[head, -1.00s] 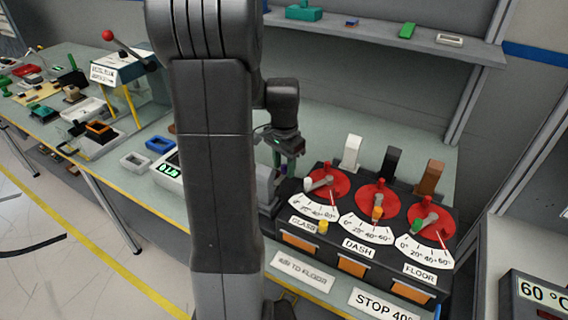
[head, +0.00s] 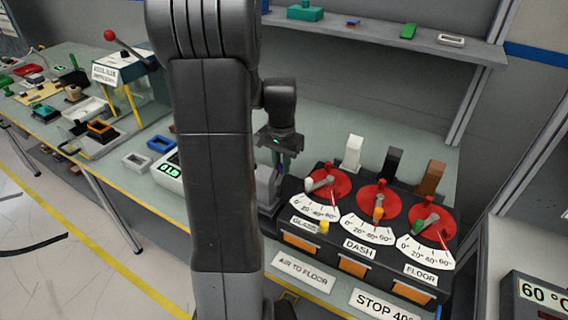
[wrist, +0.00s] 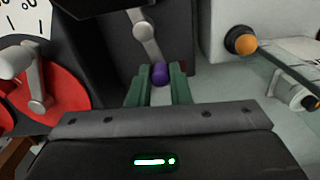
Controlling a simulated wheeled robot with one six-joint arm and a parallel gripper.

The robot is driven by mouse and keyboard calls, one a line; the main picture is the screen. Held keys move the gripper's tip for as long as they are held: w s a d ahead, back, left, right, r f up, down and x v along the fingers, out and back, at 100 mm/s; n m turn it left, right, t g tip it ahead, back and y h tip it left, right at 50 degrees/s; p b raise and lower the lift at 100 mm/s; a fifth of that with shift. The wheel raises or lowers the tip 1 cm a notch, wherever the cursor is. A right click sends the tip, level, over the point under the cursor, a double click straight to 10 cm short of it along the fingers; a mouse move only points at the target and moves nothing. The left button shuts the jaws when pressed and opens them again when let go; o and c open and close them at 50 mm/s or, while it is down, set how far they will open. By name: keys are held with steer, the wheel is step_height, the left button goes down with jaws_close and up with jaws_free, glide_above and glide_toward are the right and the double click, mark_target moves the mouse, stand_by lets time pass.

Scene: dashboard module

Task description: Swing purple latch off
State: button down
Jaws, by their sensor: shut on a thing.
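The purple latch knob (wrist: 160,73) sits at the end of a grey lever (wrist: 144,35) on the dark side of the dashboard module (wrist: 178,40). In the wrist view, my gripper (wrist: 160,88) has its green fingers on either side of the knob, shut on it. The lever slants from upper left down to the knob. In the head view, my gripper (head: 279,160) is at the left end of the module (head: 340,255). The latch is mostly hidden there by my gripper and arm.
Red dials with grey levers (head: 328,183) and white scales stand just right of my gripper. White, black and brown upright levers (head: 352,154) rise behind them. A box with a green display (head: 170,170) stands to the left. An orange-tipped part (wrist: 242,41) is close at right in the wrist view.

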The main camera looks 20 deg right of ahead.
steer(key=shift+w+a+n, duration=0.2)
steer(key=shift+a+n, duration=0.2)
steer(key=shift+n, duration=0.75)
steer(key=shift+w+a+n, duration=0.2)
steer(key=shift+a+n, duration=0.15)
steer(key=shift+n, duration=0.8)
steer(key=c, duration=1.3)
jaws_free()
steer(key=shift+c, duration=0.2)
step_height(320, 180, up, 14)
steer(key=shift+f, duration=0.1)
